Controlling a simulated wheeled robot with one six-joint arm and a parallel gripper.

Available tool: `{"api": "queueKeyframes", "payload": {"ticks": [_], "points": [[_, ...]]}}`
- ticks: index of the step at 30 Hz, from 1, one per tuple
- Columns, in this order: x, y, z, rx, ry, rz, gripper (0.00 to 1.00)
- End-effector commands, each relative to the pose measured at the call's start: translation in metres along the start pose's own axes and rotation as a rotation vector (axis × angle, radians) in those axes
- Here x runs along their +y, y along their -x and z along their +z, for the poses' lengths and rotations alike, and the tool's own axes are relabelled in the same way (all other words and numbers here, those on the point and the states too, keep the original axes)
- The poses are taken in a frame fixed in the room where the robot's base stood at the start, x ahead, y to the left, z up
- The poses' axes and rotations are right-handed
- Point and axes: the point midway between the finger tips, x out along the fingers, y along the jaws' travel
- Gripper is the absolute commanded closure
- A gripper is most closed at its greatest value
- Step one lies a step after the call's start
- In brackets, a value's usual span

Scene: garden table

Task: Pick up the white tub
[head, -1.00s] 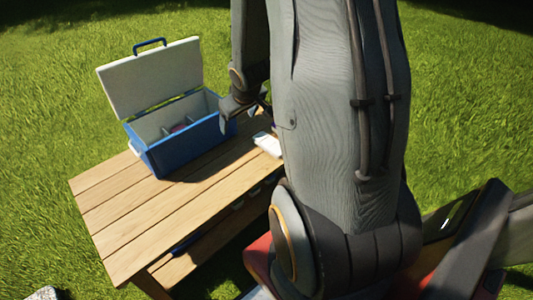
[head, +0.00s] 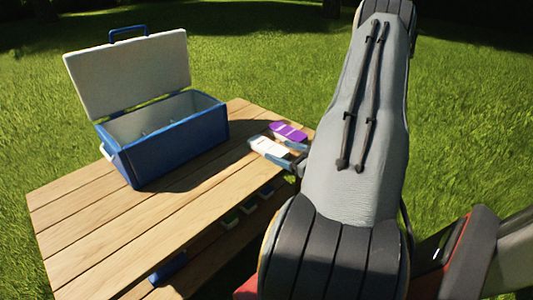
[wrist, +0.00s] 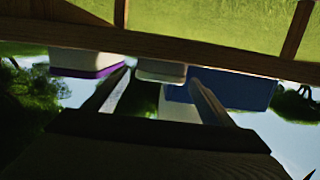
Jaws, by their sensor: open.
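The white tub (head: 268,146) stands on the table top near its right end, in front of a purple-lidded tub (head: 288,131). My gripper (head: 285,154) is open beside the white tub at its right, low over the table; the arm partly hides it. In the wrist view, which looks upside down, the white tub (wrist: 160,71) lies between and beyond the two spread fingertips (wrist: 158,76). The purple-rimmed tub (wrist: 85,63) is left of the fingers there. I cannot tell whether a finger touches the white tub.
An open blue cooler (head: 175,150) with its white lid raised stands on the wooden table (head: 130,235), left of the tubs. It also shows behind the right finger in the wrist view (wrist: 240,90). Several small tubs (head: 250,206) sit beneath the table top. The table's front left is clear.

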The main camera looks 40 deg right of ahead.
Motion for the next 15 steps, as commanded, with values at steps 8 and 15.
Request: {"api": "queueKeyframes", "payload": {"ticks": [8, 15], "points": [[0.000, -0.026, 0.000, 0.000, 0.001, -0.001, 0.23], [0.000, -0.056, 0.003, 0.001, 0.002, -0.003, 0.23]]}}
